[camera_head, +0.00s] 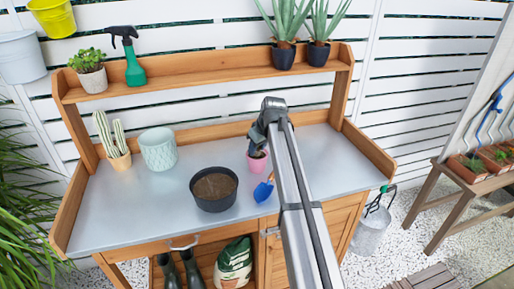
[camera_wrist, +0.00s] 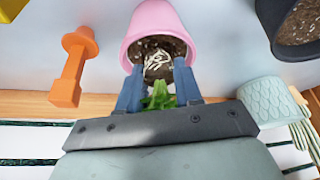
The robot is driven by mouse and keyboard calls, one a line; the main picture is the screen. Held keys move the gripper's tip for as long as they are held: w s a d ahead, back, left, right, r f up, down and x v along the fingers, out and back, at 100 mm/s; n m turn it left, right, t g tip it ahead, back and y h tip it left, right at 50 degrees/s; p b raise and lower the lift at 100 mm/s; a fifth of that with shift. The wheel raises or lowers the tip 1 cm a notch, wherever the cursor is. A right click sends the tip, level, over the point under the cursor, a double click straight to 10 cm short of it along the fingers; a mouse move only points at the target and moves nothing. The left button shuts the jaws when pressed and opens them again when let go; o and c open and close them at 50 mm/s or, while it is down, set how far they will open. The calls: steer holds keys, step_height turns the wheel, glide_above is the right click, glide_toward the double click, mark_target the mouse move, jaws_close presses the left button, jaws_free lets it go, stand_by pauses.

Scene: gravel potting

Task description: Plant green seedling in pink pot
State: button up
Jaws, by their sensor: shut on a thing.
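The pink pot (camera_head: 257,163) stands on the grey bench top, right of centre in the head view. In the wrist view the pink pot (camera_wrist: 150,17) faces me with dark soil in its mouth. My gripper (camera_wrist: 158,70) has its two blue fingers around the green seedling (camera_wrist: 158,98), whose leaves show between them. Pale tangled roots (camera_wrist: 157,60) show beyond the leaves, against the pot's soil. I cannot tell whether the roots touch the soil. In the head view my gripper (camera_head: 257,143) is right above the pot, and the arm hides the seedling.
A black bowl of soil (camera_head: 213,203) stands left of the pink pot, and a blue scoop (camera_head: 263,191) lies in front. A pale green pot (camera_head: 158,153) and a potted cactus (camera_head: 120,161) stand farther left. An orange tool (camera_wrist: 66,78) shows in the wrist view. The bench's front left is clear.

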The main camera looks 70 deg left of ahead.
steer(key=shift+f, duration=0.3)
stand_by(0.4)
steer(key=o, duration=1.1)
steer(key=shift+r, duration=0.55)
stand_by(0.3)
steer(key=shift+f, duration=0.15)
stand_by(0.5)
steer(key=shift+c, duration=0.7)
steer(key=shift+o, duration=0.4)
